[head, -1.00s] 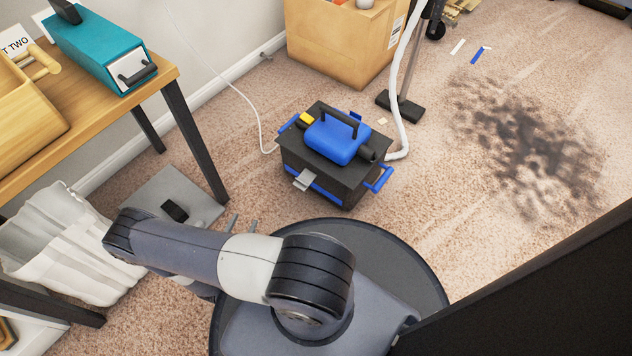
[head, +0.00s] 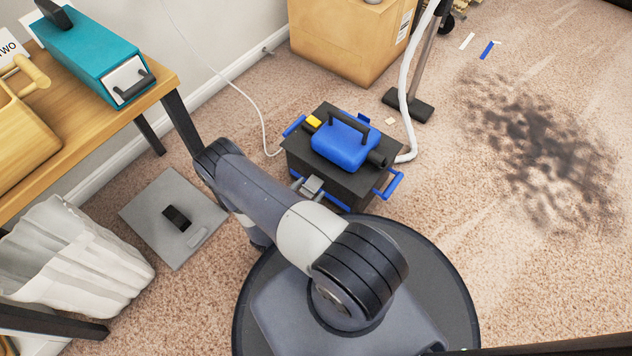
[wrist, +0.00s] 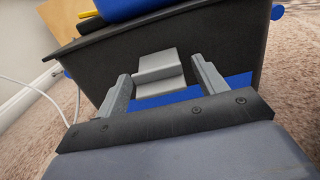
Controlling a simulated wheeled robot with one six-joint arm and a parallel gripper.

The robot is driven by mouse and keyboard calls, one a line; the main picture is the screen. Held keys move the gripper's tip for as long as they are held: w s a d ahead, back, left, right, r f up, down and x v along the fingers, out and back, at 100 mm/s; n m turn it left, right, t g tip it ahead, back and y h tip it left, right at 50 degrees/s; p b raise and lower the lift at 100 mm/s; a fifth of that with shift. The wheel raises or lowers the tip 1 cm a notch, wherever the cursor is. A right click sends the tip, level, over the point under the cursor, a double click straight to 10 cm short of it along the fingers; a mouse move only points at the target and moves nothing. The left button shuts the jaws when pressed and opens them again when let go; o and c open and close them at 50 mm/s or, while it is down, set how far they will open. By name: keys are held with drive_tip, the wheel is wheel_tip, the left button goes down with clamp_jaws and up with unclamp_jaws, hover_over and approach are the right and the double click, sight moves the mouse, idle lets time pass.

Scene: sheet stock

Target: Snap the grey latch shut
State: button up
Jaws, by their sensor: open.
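The grey latch (wrist: 160,68) is a stepped light-grey piece on the front wall of the black box, above a blue strip. In the head view the latch (head: 311,187) shows as a small grey tab sticking out from the near side of the black box (head: 340,180). My gripper (wrist: 161,80) is open, with one finger on either side of the latch in the wrist view. I cannot tell whether the fingers touch it. In the head view the arm largely hides my gripper.
A wooden table (head: 150,88) and white bin (head: 75,260) stand left. A grey panel (head: 150,205) lies on the carpet. Carpet to the right is open, with a dark stain.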

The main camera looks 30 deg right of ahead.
drive_tip(key=shift+w+d, duration=0.2)
drive_tip(key=shift+d, duration=0.3)
drive_tip(key=c, duration=1)
